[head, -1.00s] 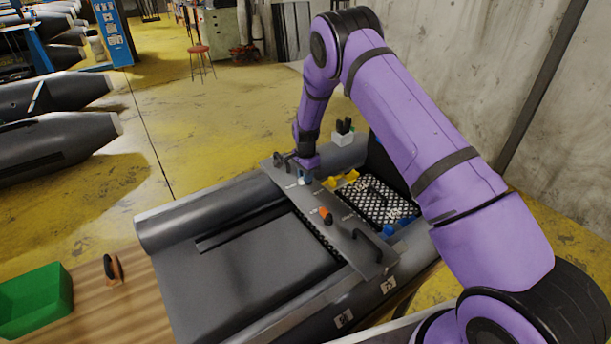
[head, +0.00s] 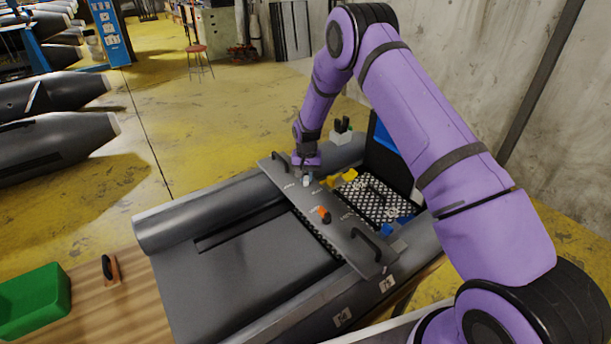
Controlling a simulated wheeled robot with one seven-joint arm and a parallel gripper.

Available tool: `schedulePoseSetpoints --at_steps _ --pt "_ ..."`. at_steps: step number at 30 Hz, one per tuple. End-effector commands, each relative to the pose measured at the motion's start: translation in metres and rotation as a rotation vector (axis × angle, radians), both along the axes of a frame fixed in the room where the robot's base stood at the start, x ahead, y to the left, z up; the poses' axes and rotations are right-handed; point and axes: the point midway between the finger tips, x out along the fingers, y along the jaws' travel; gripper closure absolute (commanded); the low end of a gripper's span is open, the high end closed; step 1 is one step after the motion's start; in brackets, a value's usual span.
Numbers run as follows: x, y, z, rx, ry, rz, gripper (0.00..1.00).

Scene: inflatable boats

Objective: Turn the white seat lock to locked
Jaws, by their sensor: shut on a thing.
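The white seat lock (head: 306,180) is a small knob at the far end of the grey seat board (head: 345,236), which lies across the grey inflatable boat. My gripper (head: 305,172) points down over that end of the board and is shut on the white lock, most of which it hides. An orange lock (head: 324,213) sits farther along the same board. Small white lettering is printed beside both locks, too small to read. I cannot tell which mark the white lock points to.
A black handle (head: 366,243) stands at the board's near end. Yellow pieces (head: 348,175) and a checkered mesh tray (head: 375,201) lie right of the board. A green bin (head: 36,300) and a black-handled tool (head: 109,270) rest on the wooden table.

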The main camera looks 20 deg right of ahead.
Motion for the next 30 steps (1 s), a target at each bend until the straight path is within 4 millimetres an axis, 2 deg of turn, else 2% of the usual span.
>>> schedulePoseSetpoints --at_steps 15,21,30 --pt "-0.0004 -0.0053 0.0002 0.001 0.0 0.449 1.0" --pt "-0.0002 -0.0067 0.0002 0.001 0.0 0.563 1.0" --pt "0.0 -0.0075 0.0002 0.0 0.0 0.645 1.0"
